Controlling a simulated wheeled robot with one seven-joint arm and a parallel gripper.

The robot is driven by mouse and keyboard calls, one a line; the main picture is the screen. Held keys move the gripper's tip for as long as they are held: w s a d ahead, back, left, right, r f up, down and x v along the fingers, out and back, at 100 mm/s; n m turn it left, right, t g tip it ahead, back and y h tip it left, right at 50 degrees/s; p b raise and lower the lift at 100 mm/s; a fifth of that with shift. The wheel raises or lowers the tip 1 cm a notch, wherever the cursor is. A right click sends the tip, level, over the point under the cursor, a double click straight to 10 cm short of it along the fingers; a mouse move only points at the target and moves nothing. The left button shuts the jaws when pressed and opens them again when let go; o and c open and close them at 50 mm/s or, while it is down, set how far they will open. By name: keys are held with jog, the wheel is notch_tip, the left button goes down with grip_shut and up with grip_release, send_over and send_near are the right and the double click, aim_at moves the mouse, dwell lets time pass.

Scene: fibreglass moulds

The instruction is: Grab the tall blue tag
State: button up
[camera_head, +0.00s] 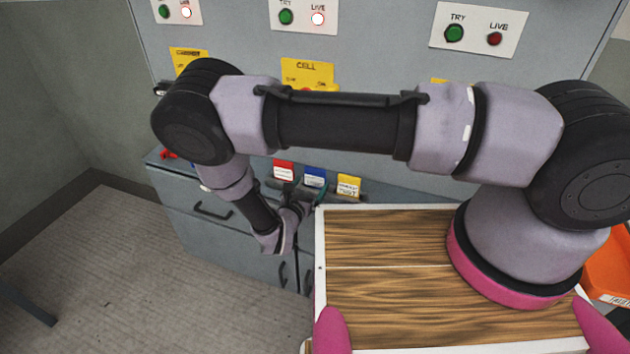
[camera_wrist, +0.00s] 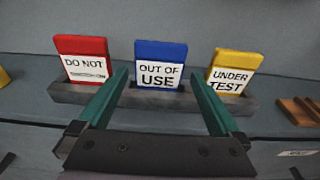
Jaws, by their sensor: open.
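The blue tag (camera_wrist: 160,50) stands upright in a grey holder (camera_wrist: 140,98) in the wrist view, its white label reading "OUT OF USE". It also shows in the head view (camera_head: 315,173), on the cabinet ledge. My gripper (camera_wrist: 158,80) is open, its two teal fingers pointing toward the holder, one on each side of the blue tag in the picture. Nothing is held between them. I cannot tell how far the fingertips are from the tag. In the head view my gripper (camera_head: 305,195) is small and partly hidden, just in front of the tags.
A red tag (camera_wrist: 84,46) stands left of the blue one and a yellow tag (camera_wrist: 236,60) right of it, near the fingers. A wooden block (camera_wrist: 299,110) lies farther right. The grey panel (camera_head: 380,30) rises behind; a wood-topped tray (camera_head: 320,265) is nearby.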

aim_at(315, 179)
jog(key=x, duration=0.5)
jog(key=shift+w+f, duration=0.1)
jog(key=c, duration=1.1)
